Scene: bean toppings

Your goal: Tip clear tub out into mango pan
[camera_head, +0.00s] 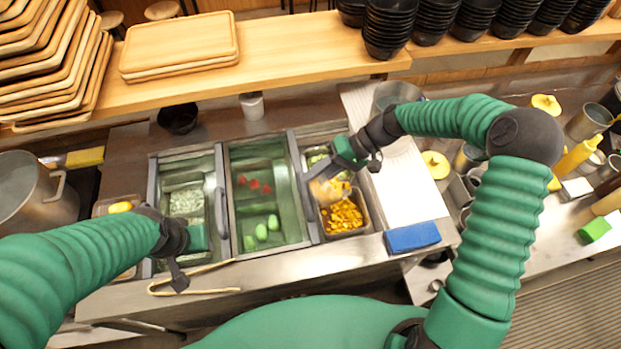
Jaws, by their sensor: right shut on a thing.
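The mango pan (370,219) is the small metal pan at the right end of the topping counter, with orange-yellow mango cubes in it. My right gripper (342,166) is over the back of this pan and is shut on the clear tub (324,191). The tub is tilted, with yellow pieces at its lower side just above the mango. Its rim is partly hidden by the gripper. My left gripper (180,276) is low at the counter's front left, near the tongs; its jaws are too unclear to judge.
Wooden tongs (215,291) lie on the front edge. A middle pan (285,213) holds red and green pieces; a left pan (186,176) holds pale pieces. A blue block (412,237) lies right of the mango pan. Black bowls (388,30) and wooden trays (180,45) line the back shelf.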

